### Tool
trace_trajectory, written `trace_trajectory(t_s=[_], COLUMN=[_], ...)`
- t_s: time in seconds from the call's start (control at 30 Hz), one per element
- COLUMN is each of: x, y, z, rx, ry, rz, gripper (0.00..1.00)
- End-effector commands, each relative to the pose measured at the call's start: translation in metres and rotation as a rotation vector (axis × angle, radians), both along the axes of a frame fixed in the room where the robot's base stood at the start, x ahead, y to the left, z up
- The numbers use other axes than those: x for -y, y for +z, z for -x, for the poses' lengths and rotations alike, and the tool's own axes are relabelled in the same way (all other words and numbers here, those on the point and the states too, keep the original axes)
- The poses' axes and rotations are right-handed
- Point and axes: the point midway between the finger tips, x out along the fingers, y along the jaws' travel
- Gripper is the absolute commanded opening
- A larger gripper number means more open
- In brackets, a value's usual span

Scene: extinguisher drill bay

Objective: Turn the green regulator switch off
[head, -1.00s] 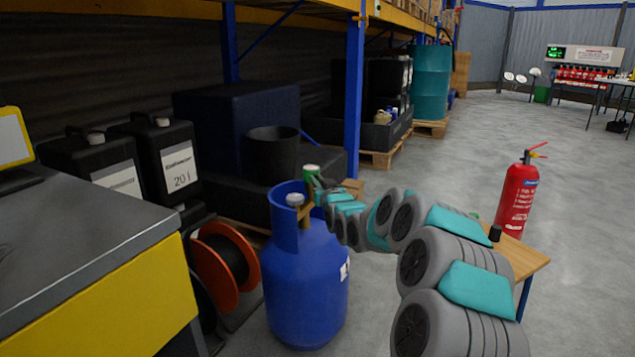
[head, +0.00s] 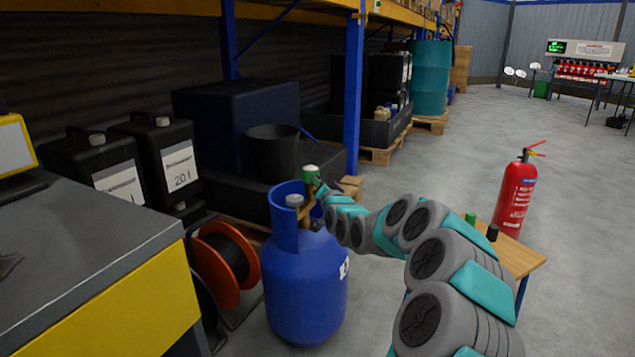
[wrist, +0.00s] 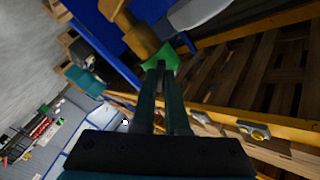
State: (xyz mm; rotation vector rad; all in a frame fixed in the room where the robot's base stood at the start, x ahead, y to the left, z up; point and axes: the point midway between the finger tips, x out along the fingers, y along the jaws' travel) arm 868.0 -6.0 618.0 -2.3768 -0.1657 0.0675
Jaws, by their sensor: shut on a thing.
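The green regulator switch (head: 310,174) with a pale top sits above the blue gas cylinder (head: 305,270), beside its collar. A brass-coloured regulator piece (head: 307,205) shows below it, and in the wrist view as a brass part (wrist: 130,25). My gripper (head: 318,185) reaches in from the right at the switch. In the wrist view its two fingers (wrist: 162,70) are close together, with their tips on the green switch (wrist: 158,55). The fingers hide part of the switch, and I cannot read its on or off position.
A small wooden table (head: 515,257) stands right of the cylinder, partly behind my arm. A red extinguisher (head: 517,195) stands beyond it. A cable reel (head: 228,262) and black canisters (head: 165,160) are left. A blue rack post (head: 354,100) rises behind. Open floor lies right.

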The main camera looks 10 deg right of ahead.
Motion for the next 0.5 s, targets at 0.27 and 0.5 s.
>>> trace_trajectory(t_s=[0.27,0.5], x=[0.0003,0.0005], y=[-0.0013,-0.0033], z=[-0.0003,-0.0005], rx=[-0.034,-0.066], ry=[0.0,0.0], rz=[-0.259,-0.478], gripper=[0.0,0.0])
